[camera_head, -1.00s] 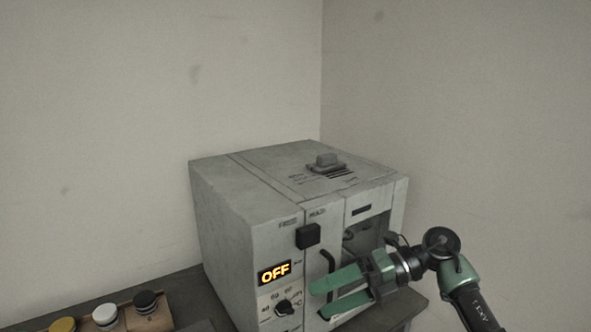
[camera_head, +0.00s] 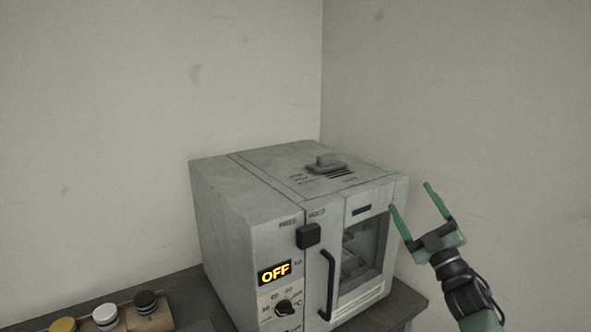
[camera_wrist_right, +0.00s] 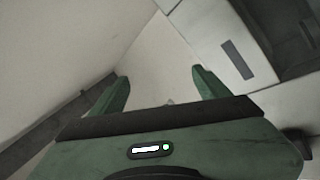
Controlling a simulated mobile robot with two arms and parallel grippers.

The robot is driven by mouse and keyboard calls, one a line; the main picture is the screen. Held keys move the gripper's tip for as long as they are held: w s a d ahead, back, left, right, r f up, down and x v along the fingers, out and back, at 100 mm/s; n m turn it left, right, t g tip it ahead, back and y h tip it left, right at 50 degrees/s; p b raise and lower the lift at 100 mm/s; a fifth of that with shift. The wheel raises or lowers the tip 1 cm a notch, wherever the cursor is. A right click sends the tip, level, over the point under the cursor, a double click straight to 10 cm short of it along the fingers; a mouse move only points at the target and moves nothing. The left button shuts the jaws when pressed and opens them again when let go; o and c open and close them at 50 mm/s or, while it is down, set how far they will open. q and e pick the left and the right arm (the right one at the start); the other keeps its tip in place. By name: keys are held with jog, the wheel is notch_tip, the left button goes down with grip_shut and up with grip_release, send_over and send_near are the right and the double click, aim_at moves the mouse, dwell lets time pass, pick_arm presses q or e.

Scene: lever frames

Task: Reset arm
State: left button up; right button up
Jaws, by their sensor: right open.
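My right gripper (camera_head: 410,212) is open and empty, to the right of the grey oven-like machine (camera_head: 250,185) in the head view. Its fingers point up, apart from each other. In the right wrist view the two green fingers of my right gripper (camera_wrist_right: 158,88) are spread with nothing between them. The machine (camera_wrist_right: 195,25) fills the upper right there. My left gripper is not in view.
The machine has a black door handle (camera_head: 327,284), a glass door window (camera_head: 363,250), a dial (camera_head: 284,307) and a display (camera_head: 274,272) reading OFF. It stands on a dark table (camera_head: 190,292). Jars with yellow, white and black lids (camera_head: 145,299) stand lower left.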

jog(key=w+d+f+m+g+h, duration=0.4)
jog(key=d+f+m+h, duration=0.4)
jog(key=f+m+h, duration=0.25)
jog(key=s+a+f+g, duration=0.1)
jog(key=s+f+g, duration=0.3)
jog(key=f, duration=1)
jog(key=s+a+f+g+y, duration=0.15)
jog(key=s+f, duration=0.45)
jog(key=f, duration=0.7)
jog(key=s+a+f+g, duration=0.15)
jog(key=s+f, duration=0.45)
jog(key=f, duration=0.8)
jog(key=s+a+f+m+g, duration=0.1)
jog(key=s+a+f+g, duration=0.15)
jog(key=s+f, duration=0.85)
jog(key=s+a+f+g, duration=0.1)
jog(key=s+f+g, duration=0.3)
jog(key=s+f, duration=0.7)
jog(key=s+a+f+g, duration=0.1)
jog(key=s+f, duration=0.1)
jog(key=s, duration=0.8)
jog(key=s+a+f+g, duration=0.2)
jog(key=s, duration=0.8)
jog(key=s+a+f+g+b, duration=0.1)
jog(key=s+f, duration=0.1)
jog(key=s, duration=0.8)
jog(key=shift+s+a+f+y, duration=0.2)
jog(key=shift+s+f+y, duration=0.1)
jog(key=shift+s, duration=0.05)
